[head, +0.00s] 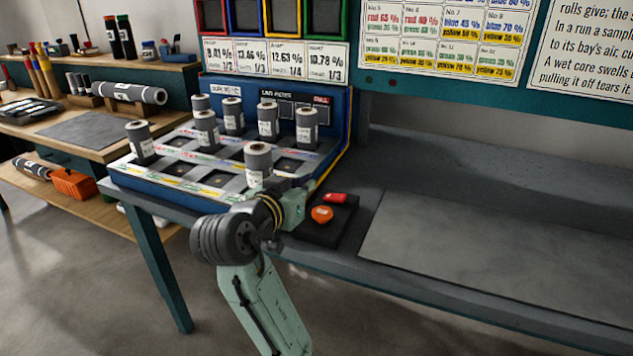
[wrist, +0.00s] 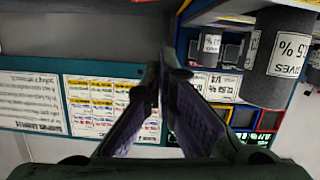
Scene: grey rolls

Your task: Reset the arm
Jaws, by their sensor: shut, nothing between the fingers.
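My arm reaches up from the bottom of the head view, and its wrist end (head: 292,208) is at the front edge of the bench, beside the blue rack (head: 130,186). In the wrist view my gripper (wrist: 160,66) is shut and empty, its dark fingers meeting at the tips. Its fingertips are hard to make out in the head view. The nearest grey roll (head: 258,163) stands upright in the rack just behind my wrist. In the upside-down wrist view a large grey roll (wrist: 272,75) shows at upper right, apart from the fingers.
Several more grey rolls (head: 206,130) stand in the rack. A black pad (head: 330,232) with red (head: 336,198) and orange (head: 321,214) items lies right of my wrist. The grey mat (head: 500,250) at right is bare. A side bench (head: 85,130) holds tools at left.

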